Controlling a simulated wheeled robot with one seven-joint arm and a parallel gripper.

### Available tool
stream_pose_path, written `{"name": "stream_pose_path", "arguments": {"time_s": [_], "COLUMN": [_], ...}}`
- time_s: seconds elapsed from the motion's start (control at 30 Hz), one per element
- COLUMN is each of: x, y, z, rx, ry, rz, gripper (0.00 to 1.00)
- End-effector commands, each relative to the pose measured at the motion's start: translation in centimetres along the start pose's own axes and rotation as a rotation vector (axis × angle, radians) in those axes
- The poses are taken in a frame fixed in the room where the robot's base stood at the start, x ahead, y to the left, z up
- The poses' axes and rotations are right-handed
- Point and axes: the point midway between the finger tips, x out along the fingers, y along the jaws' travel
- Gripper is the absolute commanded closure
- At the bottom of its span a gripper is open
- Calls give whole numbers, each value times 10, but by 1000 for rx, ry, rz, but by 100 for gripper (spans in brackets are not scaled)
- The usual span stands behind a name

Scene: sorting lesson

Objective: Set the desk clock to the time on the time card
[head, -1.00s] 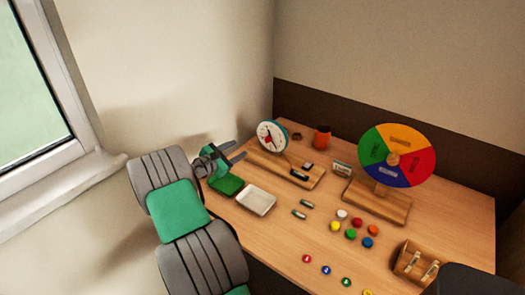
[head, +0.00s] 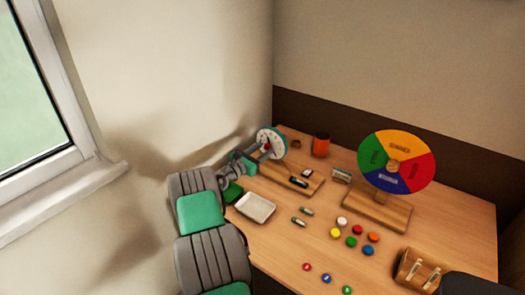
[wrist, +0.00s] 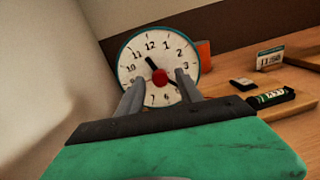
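The desk clock (head: 272,143) has a white dial and teal rim and stands on a wooden base at the back left of the desk. In the wrist view the clock (wrist: 146,46) faces me. A red knob (wrist: 159,76) is at its centre. One black hand points between 11 and 12, the other near 4. My gripper (head: 262,153) is in front of the dial; in the wrist view its fingers (wrist: 158,84) are apart on either side of the knob, with no clear contact. A small white card (wrist: 270,58) stands in a holder, also in the head view (head: 342,176); its print is unclear.
A black block with a greenish display (wrist: 270,97) lies on the clock's base side. An orange cup (head: 321,145) stands behind. A white tray (head: 256,207), coloured wheel (head: 410,150) and several coloured discs (head: 352,242) occupy the desk. The wall is close on the left.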

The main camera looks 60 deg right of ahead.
Motion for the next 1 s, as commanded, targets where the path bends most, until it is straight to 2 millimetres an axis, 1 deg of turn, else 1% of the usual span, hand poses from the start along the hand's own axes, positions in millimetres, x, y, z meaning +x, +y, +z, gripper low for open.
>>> {"name": "stream_pose_path", "arguments": {"time_s": [0.03,0.07,0.5,0.87,1.0], "x": [0,0,0,0,0], "y": [0,0,0,0,0], "z": [0,0,0,0,0], "rx": [0,0,1,4,29], "ry": [0,0,1,1,2], "rz": [0,0,0,-1,-1], "gripper": [63,65,100,100,100]}}
